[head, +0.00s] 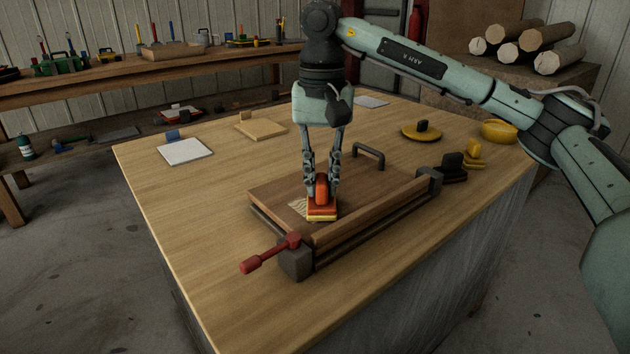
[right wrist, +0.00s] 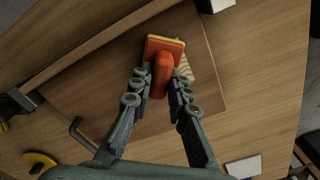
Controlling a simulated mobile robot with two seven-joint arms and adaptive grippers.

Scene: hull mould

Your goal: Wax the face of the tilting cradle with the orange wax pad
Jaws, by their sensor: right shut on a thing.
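The tilting cradle (head: 372,196) is a framed brown wooden board on the table, with dark metal end brackets and a red-handled lever (head: 268,255) at its near left. Its face also shows in the right wrist view (right wrist: 110,110). My right gripper (head: 322,188) is shut on the orange wax pad (head: 321,208), holding it by its upright grip. The pad has a yellow lower edge and is at the near left part of the face, seemingly touching it. A pale, striped patch (head: 298,207) shows beside the pad; it also shows in the right wrist view (right wrist: 184,68). My left gripper is out of view.
A yellow disc with a black knob (head: 421,132), a yellow bowl (head: 499,131) and black and yellow blocks (head: 473,155) stand right of the cradle. A white board (head: 185,152) and a tan board (head: 261,129) lie at the back left. The table's left front is clear.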

